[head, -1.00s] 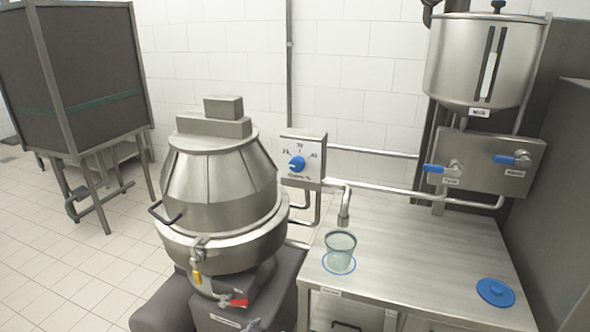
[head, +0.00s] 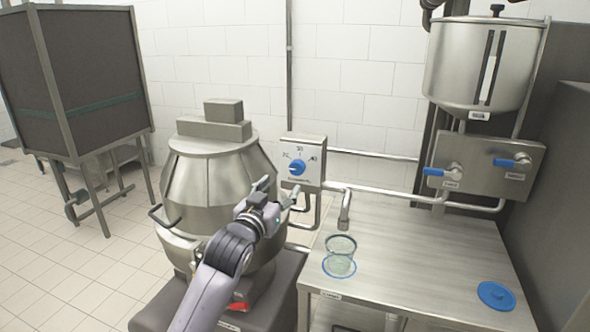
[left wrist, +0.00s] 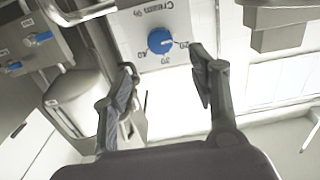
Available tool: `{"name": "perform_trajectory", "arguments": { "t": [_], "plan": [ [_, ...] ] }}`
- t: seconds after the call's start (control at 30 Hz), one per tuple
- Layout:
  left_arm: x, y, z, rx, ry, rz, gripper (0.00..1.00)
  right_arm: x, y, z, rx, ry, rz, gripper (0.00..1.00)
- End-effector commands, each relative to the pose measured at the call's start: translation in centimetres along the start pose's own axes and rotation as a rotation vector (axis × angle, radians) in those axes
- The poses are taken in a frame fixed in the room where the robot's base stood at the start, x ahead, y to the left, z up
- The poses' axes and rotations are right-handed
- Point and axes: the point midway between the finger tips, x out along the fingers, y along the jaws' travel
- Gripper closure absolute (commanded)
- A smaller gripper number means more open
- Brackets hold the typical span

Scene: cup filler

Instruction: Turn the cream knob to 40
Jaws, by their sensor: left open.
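The cream knob (head: 297,168) is a round blue knob on a white dial plate with marks 20, 30 and 40, on a wall-side box behind the steel table. In the left wrist view the knob (left wrist: 160,41) shows upside down, with its light mark facing toward 20. My left gripper (head: 277,189) is open and empty, just below and left of the knob in the head view. In the left wrist view its two fingers (left wrist: 165,62) are spread, with the knob beyond and between them; they look apart from it. My right gripper is not in view.
A large steel kettle (head: 215,180) stands left, partly behind my left arm. A clear cup (head: 340,250) stands under a spout on the steel table (head: 430,260). A blue lid (head: 496,295) lies at right. Blue-handled taps (head: 433,171) sit below a steel tank (head: 482,65).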

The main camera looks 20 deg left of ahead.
Motion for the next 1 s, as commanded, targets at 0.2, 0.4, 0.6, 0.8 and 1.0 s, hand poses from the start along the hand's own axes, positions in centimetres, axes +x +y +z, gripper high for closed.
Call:
{"name": "perform_trajectory", "arguments": {
  "t": [0.2,0.4,0.6,0.8,1.0],
  "plan": [
    [4.2,0.0,-0.2,0.000,0.000,0.000,0.46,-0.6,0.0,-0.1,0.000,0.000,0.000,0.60],
    [7.6,0.0,-0.1,0.001,-0.001,0.000,0.46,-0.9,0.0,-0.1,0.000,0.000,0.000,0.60],
    [10.1,0.0,0.0,0.001,0.000,0.000,0.46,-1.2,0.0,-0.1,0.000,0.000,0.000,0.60],
    [11.2,0.0,0.0,0.001,0.000,0.000,0.46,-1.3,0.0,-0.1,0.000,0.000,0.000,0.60],
    [11.4,0.0,0.0,0.002,0.001,0.001,0.46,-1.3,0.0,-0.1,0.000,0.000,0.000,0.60]
  ]
}}
